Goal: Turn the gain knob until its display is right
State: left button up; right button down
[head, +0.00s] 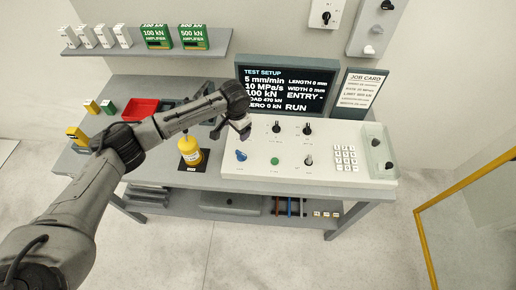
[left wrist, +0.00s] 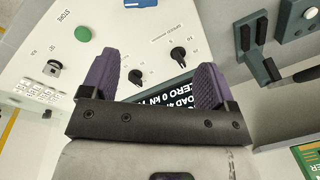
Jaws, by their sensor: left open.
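The white sloped console (head: 330,175) carries black knobs; I cannot read which is the gain knob. Two upper knobs (head: 277,127) (head: 307,129) and a lower knob (head: 308,160) show in the head view. The dark display (head: 285,88) reads 5 mm/min, 10 MPa/s, 100 kN, a load that looks like 470 kN, and zero 0 kN. My left gripper (head: 243,130) is over the console's upper left. In the left wrist view its purple fingers (left wrist: 153,78) are open and empty; a knob (left wrist: 135,77) appears between them, and the speed knob (left wrist: 178,53) lies beyond. My right gripper is out of view.
A green button (head: 275,161), blue knob (head: 241,155) and keypad (head: 345,158) share the console. A job card (head: 359,90) stands behind; a shelf (head: 150,50) holds amplifier boxes.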

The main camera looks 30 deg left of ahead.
aim_at(241, 153)
pick_arm(q)
jog(key=f, duration=0.4)
jog(key=d+f+n, duration=0.1)
jog(key=f, duration=0.4)
jog(key=f+n+h, duration=0.1)
jog(key=f, duration=0.4)
jog(key=shift+s+d+f+g, duration=0.1)
jog(key=shift+s+d+g, duration=0.1)
jog(key=shift+s+g, duration=0.15)
jog(key=shift+c, duration=0.2)
jog(key=c, duration=0.9)
